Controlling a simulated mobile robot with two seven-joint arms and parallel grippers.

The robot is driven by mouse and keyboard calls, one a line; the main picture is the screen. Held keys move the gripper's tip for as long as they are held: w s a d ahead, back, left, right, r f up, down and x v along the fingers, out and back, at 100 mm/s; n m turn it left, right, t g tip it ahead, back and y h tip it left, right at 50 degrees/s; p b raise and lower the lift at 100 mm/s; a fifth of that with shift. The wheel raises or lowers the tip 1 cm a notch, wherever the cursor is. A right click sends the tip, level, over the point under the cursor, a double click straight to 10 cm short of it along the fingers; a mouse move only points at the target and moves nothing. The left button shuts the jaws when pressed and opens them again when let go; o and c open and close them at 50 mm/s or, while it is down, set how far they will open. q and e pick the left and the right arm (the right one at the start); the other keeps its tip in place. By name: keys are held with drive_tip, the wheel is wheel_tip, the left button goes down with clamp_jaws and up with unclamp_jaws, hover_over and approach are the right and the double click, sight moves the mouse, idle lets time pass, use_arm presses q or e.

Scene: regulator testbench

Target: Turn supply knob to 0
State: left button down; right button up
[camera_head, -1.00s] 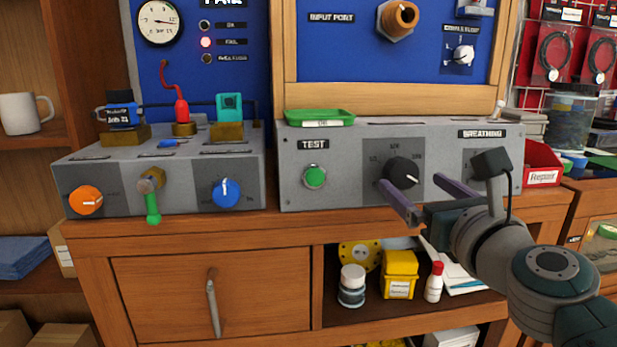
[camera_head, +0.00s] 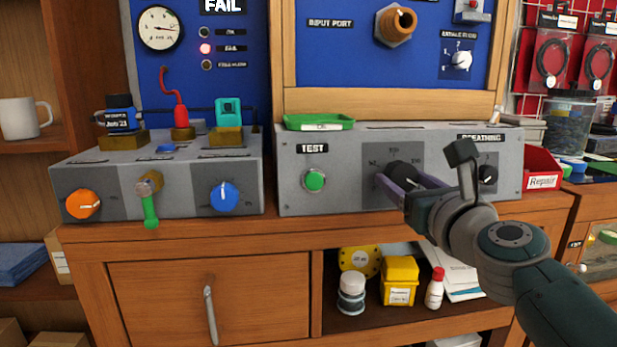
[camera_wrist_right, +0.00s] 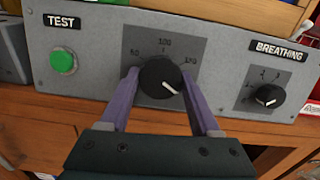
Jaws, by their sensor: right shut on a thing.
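The large black knob (camera_wrist_right: 160,76) sits on the grey panel, on a darker plate marked with a scale that includes 100. Its white pointer line points to the lower right in the right wrist view. In the head view the knob (camera_head: 404,171) is partly covered by my gripper, and no label reading "supply" is legible. My right gripper (camera_head: 402,180) has its purple fingers around the knob, one on each side, and is shut on it. The fingers also show in the right wrist view (camera_wrist_right: 160,84). My left gripper is not in view.
On the same panel are a green TEST button (camera_wrist_right: 63,61) to the left and a smaller black BREATHING knob (camera_wrist_right: 268,96) to the right. An orange knob (camera_head: 83,204) and a blue knob (camera_head: 224,196) are on the left box. A green tray (camera_head: 319,122) lies on top.

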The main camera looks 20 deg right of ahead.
drive_tip(key=c, duration=0.7)
